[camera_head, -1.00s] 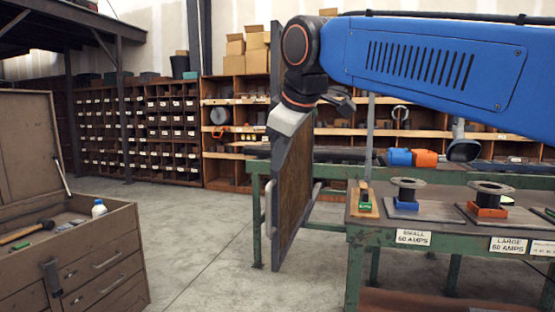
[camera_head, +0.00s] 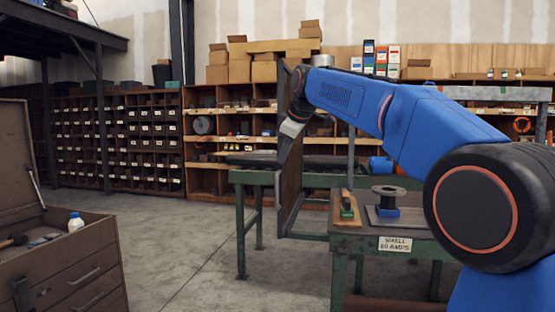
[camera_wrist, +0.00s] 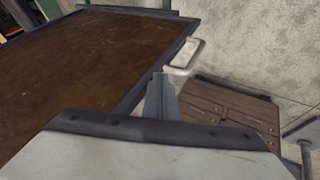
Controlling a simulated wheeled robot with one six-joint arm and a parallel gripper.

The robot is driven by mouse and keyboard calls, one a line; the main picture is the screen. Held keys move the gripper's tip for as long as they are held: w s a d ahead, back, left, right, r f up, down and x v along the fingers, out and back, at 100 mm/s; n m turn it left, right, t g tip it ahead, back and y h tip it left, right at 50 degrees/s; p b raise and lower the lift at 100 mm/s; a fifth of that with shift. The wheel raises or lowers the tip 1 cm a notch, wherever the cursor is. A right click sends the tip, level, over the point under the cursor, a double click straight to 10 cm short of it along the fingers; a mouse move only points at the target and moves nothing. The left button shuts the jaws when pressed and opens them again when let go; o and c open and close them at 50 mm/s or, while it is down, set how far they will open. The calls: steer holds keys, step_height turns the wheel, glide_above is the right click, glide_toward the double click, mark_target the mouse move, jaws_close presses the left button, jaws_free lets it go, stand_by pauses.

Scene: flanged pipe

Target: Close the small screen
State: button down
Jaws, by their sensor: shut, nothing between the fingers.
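The small screen is a tall hinged panel with a brown face and dark frame. In the head view the screen (camera_head: 288,190) stands upright and steeply angled, almost edge-on, at the left end of the green bench. In the wrist view its brown face (camera_wrist: 90,60) fills the upper left, with a pale handle (camera_wrist: 186,60) on its edge. My gripper (camera_head: 286,146) is at the upper part of the screen in the head view. In the wrist view my shut, empty fingers (camera_wrist: 161,94) overlap the frame edge below the handle; I cannot tell whether they touch it.
A brown tool chest (camera_head: 75,268) stands front left; a brown chest (camera_wrist: 240,105) also shows in the wrist view. Shelves (camera_head: 120,140) line the back. The floor between chest and bench is clear.

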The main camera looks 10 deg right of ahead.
steer(key=w+d, duration=0.3)
steer(key=w, duration=0.5)
steer(key=shift+w+r, duration=0.15)
